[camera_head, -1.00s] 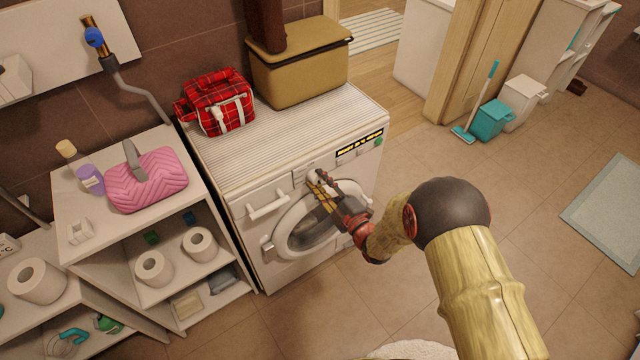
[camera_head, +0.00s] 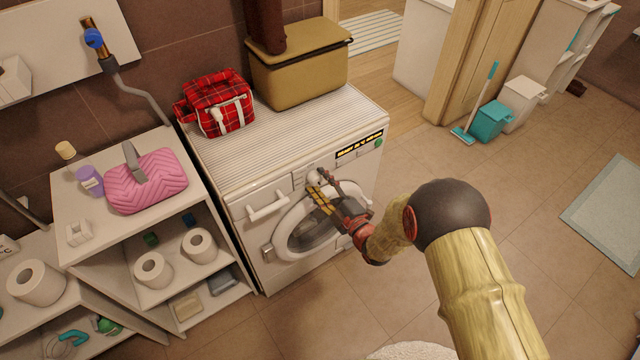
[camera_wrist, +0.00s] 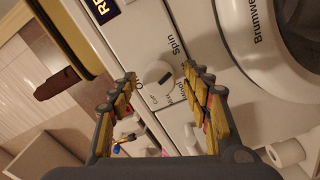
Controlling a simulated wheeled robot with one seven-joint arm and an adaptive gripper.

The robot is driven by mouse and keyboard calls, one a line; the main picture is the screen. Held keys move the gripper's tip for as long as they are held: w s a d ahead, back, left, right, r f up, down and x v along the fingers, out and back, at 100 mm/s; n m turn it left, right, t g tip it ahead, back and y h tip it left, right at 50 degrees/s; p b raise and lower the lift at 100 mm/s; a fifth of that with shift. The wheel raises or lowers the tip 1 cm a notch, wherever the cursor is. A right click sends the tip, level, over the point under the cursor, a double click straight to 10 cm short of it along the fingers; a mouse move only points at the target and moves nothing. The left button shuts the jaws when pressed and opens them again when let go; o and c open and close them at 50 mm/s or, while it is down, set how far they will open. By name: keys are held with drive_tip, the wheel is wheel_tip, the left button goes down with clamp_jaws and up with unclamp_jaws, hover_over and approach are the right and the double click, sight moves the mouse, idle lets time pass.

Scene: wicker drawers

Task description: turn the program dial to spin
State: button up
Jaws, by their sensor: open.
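The washing machine (camera_head: 255,240) stands against the wall, its front facing my arm. Its white round program dial (camera_wrist: 159,75) has a dark mark on its face. In the wrist view the label "Spin" (camera_wrist: 174,44) is printed beside the dial, with other labels around it partly hidden by a finger. My gripper (camera_wrist: 158,82) is open, with one finger on each side of the dial. I cannot tell whether the fingers touch it. In the head view my gripper (camera_head: 318,186) is at the front panel, and the dial (camera_head: 313,177) shows just beyond the fingertips.
A red plaid bag (camera_head: 222,103) and a tan box bag (camera_head: 300,65) sit on the machine's top. The round door (camera_head: 305,238) is below my gripper. A shelf unit (camera_head: 100,235) with a pink bag (camera_head: 146,182) stands at left. Open floor lies at right.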

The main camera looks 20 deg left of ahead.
drive_tip(key=v, duration=1.2)
idle(0.4)
